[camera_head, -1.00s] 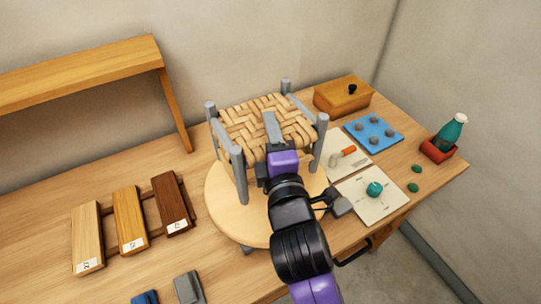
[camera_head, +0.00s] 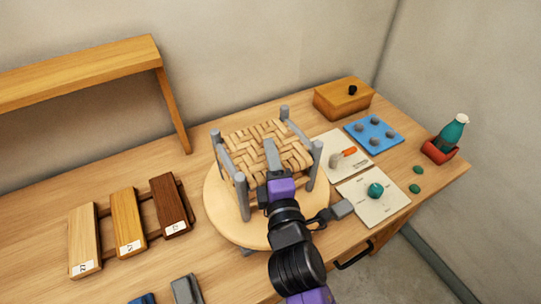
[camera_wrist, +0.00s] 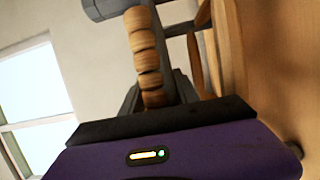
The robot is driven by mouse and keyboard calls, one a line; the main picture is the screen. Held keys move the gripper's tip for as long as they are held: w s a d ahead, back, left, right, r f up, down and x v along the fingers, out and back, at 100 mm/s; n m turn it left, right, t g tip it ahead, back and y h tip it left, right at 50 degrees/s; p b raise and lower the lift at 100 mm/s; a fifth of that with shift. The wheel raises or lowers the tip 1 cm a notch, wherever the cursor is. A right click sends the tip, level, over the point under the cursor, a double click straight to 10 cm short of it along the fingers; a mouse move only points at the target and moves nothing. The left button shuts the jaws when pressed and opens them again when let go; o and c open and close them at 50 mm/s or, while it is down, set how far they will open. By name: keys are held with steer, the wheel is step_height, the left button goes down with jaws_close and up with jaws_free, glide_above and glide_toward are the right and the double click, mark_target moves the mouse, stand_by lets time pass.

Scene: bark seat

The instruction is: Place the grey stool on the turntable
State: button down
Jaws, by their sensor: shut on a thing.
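The grey stool (camera_head: 242,196) has grey posts and rails and a woven tan seat (camera_head: 250,142). It is upright over the round wooden turntable (camera_head: 218,212) in the head view. Its front left leg comes down within the disc's outline; I cannot tell whether all the feet touch it. My gripper (camera_head: 271,158) is shut on the stool at the near side of its seat. In the wrist view the woven strands (camera_wrist: 147,60) and grey frame show close in front of my gripper. My arm hides part of the turntable's near right side.
Wood sample boards (camera_head: 128,222) lie at the left, below a wooden shelf (camera_head: 90,72). At the right are cards (camera_head: 375,208), a blue tray (camera_head: 373,135), a wooden box (camera_head: 343,98) and a teal bottle (camera_head: 453,132) in a red holder. Table shows between boards and turntable.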

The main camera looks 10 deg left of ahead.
steer(key=c, duration=0.9)
jaws_free()
steer(key=shift+f, duration=0.1)
steer(key=shift+r, duration=0.3)
steer(key=b+v, duration=0.2)
steer(key=v, duration=1)
steer(key=shift+b, duration=0.35)
steer(key=shift+f, duration=0.15)
